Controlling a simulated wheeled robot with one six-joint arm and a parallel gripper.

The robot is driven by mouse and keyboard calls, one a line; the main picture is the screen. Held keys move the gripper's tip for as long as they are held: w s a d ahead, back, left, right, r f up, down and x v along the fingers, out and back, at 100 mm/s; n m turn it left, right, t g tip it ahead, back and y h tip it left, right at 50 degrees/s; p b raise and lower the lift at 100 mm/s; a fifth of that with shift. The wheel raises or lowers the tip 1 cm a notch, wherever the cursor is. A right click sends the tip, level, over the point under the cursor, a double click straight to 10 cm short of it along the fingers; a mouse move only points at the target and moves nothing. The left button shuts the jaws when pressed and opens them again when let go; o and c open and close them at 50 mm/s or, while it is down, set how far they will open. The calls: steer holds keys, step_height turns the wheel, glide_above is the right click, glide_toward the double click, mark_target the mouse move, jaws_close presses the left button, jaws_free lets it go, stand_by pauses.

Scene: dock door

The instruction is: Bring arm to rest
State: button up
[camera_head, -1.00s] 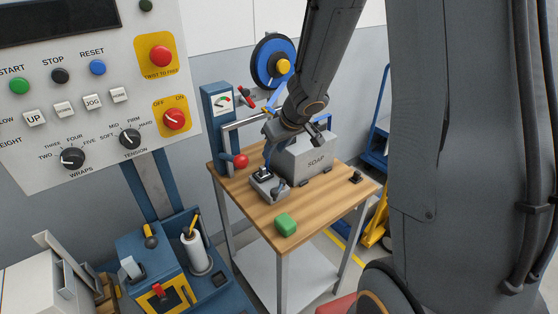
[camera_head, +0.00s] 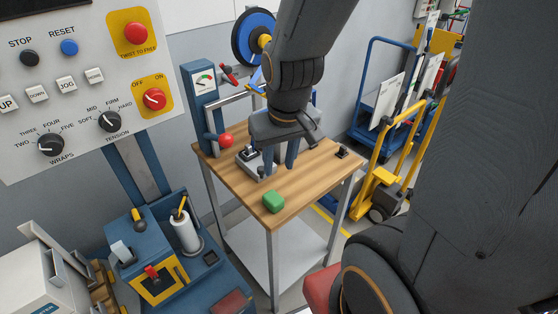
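My arm reaches down from the top of the head view over a small wooden-topped bench (camera_head: 292,207). My gripper (camera_head: 280,167) points down above the bench, its two fingers apart, with no object visible between them. A grey device with a black top (camera_head: 249,154) is just left of the fingers, partly hidden; I cannot tell whether they touch it. A green block (camera_head: 273,202) lies near the bench's front corner, clear of the gripper. The grey SOAP box is not visible now; my gripper and arm cover much of its earlier place.
A blue gauge stand (camera_head: 203,100) and a red knob (camera_head: 225,140) stand at the bench's left. A control panel (camera_head: 85,75) is at the left, above a blue machine (camera_head: 160,265). A yellow hand truck (camera_head: 385,185) and blue cart (camera_head: 375,90) stand at the right.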

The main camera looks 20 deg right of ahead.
step_height(320, 180, down, 8)
steer(key=g+b, duration=0.1)
steer(key=b, duration=0.6)
steer(key=shift+f, duration=0.15)
